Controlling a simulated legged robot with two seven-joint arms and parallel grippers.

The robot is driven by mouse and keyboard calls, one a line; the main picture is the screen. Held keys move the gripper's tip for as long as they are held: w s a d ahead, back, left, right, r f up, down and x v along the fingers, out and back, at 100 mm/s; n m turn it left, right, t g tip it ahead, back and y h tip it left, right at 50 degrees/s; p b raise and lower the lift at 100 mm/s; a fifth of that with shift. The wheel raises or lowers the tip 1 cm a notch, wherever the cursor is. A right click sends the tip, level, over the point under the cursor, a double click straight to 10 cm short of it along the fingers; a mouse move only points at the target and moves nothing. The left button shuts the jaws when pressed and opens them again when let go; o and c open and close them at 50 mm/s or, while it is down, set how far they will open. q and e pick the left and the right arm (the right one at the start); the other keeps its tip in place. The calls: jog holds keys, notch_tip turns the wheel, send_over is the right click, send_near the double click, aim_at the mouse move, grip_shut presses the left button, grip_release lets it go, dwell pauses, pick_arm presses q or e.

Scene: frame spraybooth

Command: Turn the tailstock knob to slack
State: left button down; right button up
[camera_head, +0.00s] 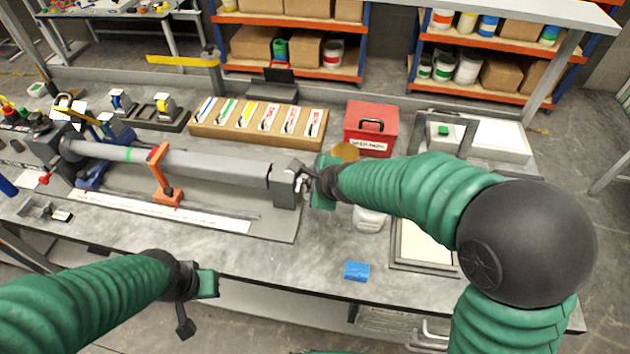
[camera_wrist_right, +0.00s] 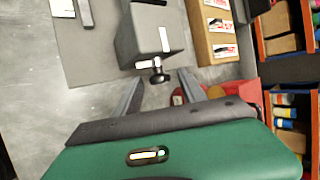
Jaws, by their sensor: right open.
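The grey tailstock block (camera_head: 286,187) stands at the right end of the long grey bar. In the right wrist view the block (camera_wrist_right: 155,35) shows from above with a metal shaft and a small dark knob (camera_wrist_right: 158,76) on its end face. My right gripper (camera_head: 309,181) is at that end face, its fingers open. In the wrist view the two fingers (camera_wrist_right: 160,90) lie on either side of the knob, apart from it. Contact cannot be told in the head view, where the gripper covers the knob. My left gripper (camera_head: 190,309) is low at the front, away from the bench fixture; its opening is unclear.
An orange clamp (camera_head: 161,178) stands by the bar. Behind lie a cardboard rack (camera_head: 258,122) of labelled slots and a red box (camera_head: 371,128). A white container (camera_head: 368,219) stands under my right arm. A blue block (camera_head: 357,271) lies near the bench's front edge, with clear bench around it.

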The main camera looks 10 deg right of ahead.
jog(key=p+v, duration=0.6)
jog(key=v, duration=1)
jog(key=shift+s+r, duration=0.2)
jog(key=shift+s, duration=0.05)
jog(key=shift+w, duration=0.1)
